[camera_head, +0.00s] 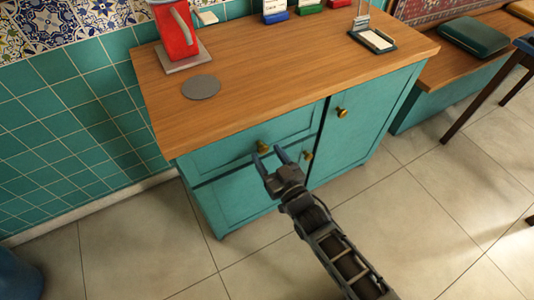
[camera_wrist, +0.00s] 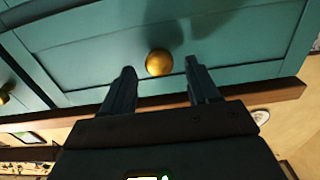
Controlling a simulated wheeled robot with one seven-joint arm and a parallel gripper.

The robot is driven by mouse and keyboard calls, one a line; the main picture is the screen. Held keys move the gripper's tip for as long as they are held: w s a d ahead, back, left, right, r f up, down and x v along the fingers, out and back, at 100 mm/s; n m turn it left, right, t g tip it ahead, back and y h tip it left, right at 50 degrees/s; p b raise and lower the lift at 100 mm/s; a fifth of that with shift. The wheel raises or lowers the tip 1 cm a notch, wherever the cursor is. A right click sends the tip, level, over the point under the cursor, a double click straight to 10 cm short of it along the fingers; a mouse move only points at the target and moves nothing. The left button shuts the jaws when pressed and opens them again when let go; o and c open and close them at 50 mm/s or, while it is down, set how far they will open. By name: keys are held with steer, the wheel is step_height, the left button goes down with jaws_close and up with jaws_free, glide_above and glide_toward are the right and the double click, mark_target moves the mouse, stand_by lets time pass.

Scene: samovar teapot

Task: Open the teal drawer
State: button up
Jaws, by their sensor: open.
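The teal drawer (camera_head: 228,150) is the upper left front of the teal cabinet, under the wooden top, and looks shut. Its round brass knob (camera_head: 262,147) shows just beyond my gripper (camera_head: 268,158). In the wrist view the drawer front (camera_wrist: 100,62) fills the upper part, and the knob (camera_wrist: 159,62) lies between and just beyond the tips of my gripper (camera_wrist: 158,78). My gripper is open, with one finger on each side of the knob's line, and holds nothing. I cannot tell whether a finger touches the drawer front.
A cabinet door (camera_head: 355,125) with its own brass knob (camera_head: 342,112) is to the right. Another knob (camera_head: 308,155) sits close to my gripper on the lower left door. The wooden top (camera_head: 270,75) overhangs the drawer. The tiled floor (camera_head: 440,220) in front is clear.

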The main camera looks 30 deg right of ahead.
steer(key=shift+w, duration=0.6)
jaws_close()
stand_by(0.3)
